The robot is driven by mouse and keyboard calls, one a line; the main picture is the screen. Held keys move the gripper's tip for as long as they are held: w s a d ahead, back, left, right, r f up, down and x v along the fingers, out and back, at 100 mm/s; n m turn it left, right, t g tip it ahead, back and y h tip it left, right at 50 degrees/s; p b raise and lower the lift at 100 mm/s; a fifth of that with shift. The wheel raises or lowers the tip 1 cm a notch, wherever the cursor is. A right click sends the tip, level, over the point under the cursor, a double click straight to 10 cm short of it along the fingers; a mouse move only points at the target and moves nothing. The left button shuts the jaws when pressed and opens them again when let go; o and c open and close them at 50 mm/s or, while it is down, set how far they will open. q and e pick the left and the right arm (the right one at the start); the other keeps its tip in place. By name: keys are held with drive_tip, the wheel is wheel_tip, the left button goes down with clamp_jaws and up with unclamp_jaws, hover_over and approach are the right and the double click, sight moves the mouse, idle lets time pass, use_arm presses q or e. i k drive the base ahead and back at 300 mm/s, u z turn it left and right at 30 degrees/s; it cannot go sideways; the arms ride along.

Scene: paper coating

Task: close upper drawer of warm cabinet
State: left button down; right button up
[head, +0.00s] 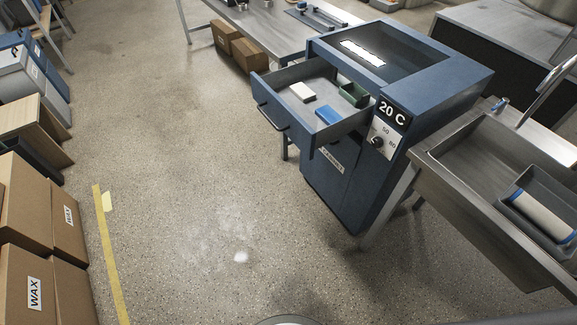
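The warm cabinet (440,82) is blue and stands right of centre, with a 20 C display (392,110) and a knob (378,142) on its front side. Its upper drawer (279,125) is pulled out toward the left, with a dark bar handle (269,117) on its front. Inside the drawer lie a white block (302,91), a blue block (327,116) and a green tray-like piece (353,94). A labelled panel (331,160) below the drawer looks shut. Neither of my grippers is in view.
A steel sink table (437,166) holding a grey tray (543,186) stands at the right, close to the cabinet. Wax boxes (27,230) are stacked at the left. Cardboard boxes (246,56) sit behind the drawer by a steel table (262,25). The floor (190,170) before the drawer is clear.

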sight(298, 120)
drive_tip(key=u, duration=0.05)
drive_tip(key=k, duration=0.45)
drive_tip(key=z, duration=0.65)
drive_tip(key=i, duration=1.35)
drive_tip(key=u, duration=0.55)
